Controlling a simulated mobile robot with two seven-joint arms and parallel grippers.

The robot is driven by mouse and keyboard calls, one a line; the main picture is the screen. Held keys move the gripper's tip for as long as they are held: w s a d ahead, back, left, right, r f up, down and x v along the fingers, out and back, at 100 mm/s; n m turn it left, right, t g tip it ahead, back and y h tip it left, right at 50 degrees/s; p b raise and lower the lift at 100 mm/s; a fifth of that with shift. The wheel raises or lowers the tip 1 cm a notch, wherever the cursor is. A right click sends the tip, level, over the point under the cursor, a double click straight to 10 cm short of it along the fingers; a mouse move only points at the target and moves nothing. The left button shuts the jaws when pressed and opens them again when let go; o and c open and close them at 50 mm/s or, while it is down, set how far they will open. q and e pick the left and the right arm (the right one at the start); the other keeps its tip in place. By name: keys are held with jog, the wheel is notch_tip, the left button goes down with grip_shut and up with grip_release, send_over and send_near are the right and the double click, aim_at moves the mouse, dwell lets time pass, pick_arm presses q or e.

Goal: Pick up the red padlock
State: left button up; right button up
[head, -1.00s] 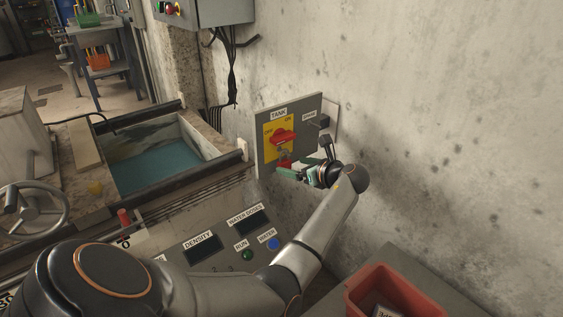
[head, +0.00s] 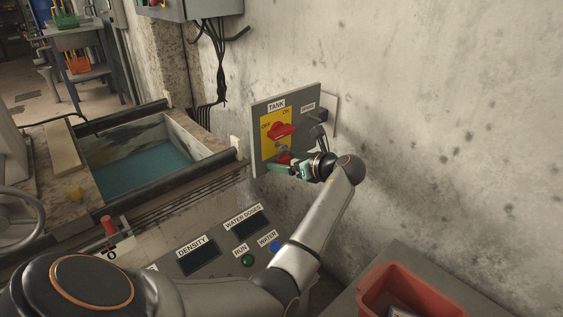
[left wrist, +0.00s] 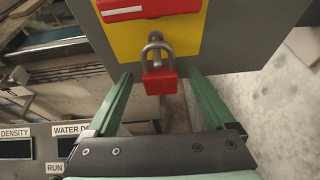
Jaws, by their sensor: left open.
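The red padlock (left wrist: 160,80) hangs by its grey shackle below the red switch handle on the yellow plate of the tank panel. In the head view the padlock (head: 284,159) is small and partly hidden by my left gripper. My left gripper (left wrist: 158,82) is open, with one green finger on each side of the padlock and visible gaps to both. In the head view my left gripper (head: 281,166) is at the panel's lower edge. My right gripper is in neither view.
The grey tank panel (head: 262,110) with its red switch handle (head: 281,130) is fixed to the concrete wall. A control desk with displays and buttons (head: 247,260) lies below it. A red bin (head: 375,290) stands at the lower right. A water tank (head: 140,165) is at the left.

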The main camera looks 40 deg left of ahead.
pick_arm(q)
grip_shut()
dwell(0.6)
